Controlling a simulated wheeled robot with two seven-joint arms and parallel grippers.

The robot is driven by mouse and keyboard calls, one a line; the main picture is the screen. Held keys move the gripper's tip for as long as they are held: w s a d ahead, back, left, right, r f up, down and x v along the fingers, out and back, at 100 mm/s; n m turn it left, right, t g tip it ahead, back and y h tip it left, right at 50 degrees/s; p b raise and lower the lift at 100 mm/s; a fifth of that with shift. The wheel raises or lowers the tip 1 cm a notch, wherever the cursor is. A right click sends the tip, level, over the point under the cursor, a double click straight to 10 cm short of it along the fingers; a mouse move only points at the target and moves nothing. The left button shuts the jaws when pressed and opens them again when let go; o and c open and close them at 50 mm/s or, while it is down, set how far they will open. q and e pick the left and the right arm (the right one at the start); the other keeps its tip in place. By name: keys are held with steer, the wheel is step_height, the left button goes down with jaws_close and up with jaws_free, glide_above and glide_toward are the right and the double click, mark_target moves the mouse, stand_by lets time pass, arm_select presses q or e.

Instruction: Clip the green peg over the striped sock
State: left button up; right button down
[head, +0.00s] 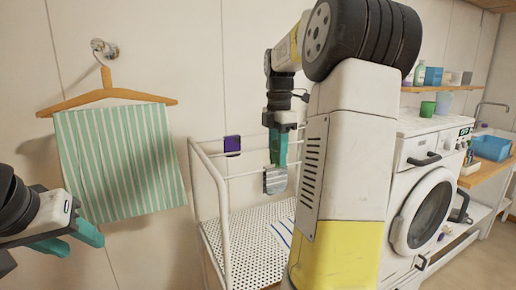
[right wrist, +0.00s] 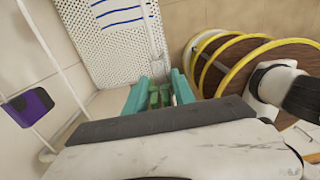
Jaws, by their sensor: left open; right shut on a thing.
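The drying rack has a white front rail (head: 245,175). A small grey, faintly striped cloth (head: 276,181), which looks like the striped sock, hangs just below my right gripper (head: 278,160). The right gripper points down and is shut on the green peg (right wrist: 160,97), which shows between its teal fingers in the right wrist view. I cannot tell whether the peg touches the sock. My left gripper (head: 80,240) is open and empty at the lower left, well away from the rack.
A purple peg (head: 232,145) sits on the rack's back rail, left of the right gripper. A white cloth with blue stripes (head: 283,232) lies on the perforated shelf (head: 240,235). A green-striped towel (head: 120,160) hangs from a wooden hanger (head: 105,94). A washing machine (head: 425,200) stands at right.

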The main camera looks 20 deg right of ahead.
steer(key=shift+f, duration=1.45)
steer(key=c, duration=1)
jaws_free()
steer(key=shift+o, duration=0.2)
steer(key=shift+r, duration=0.1)
